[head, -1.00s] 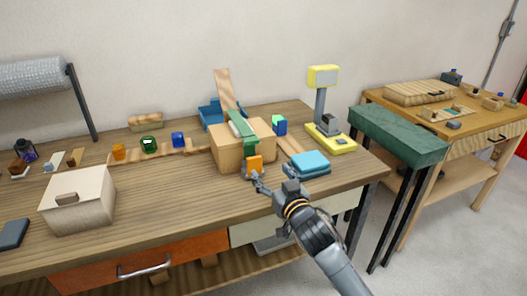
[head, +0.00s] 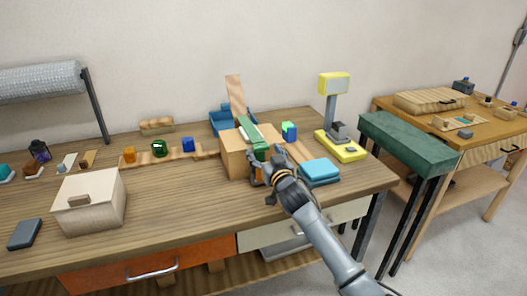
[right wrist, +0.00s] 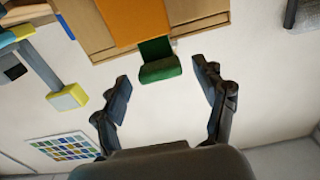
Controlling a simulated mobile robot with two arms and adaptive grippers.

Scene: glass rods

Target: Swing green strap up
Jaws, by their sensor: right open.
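The green strap (head: 247,127) runs over the top of a wooden box (head: 234,158) and hangs at its front. Its dark green end (head: 260,150) shows just beyond my right gripper (head: 262,170). In the right wrist view, that strap end (right wrist: 160,71) lies between the two open fingers of my right gripper (right wrist: 160,78), with space on both sides. An orange piece (right wrist: 135,20) on the box front shows beside the strap; in the head view my gripper mostly hides it. My left gripper is not in view.
A blue stack (head: 319,171) lies right of the box, near a yellow scale-like stand (head: 341,148). A blue-green block (head: 289,131) sits behind the box's right side. A pale lidded box (head: 90,208) stands left. The table front between them is clear.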

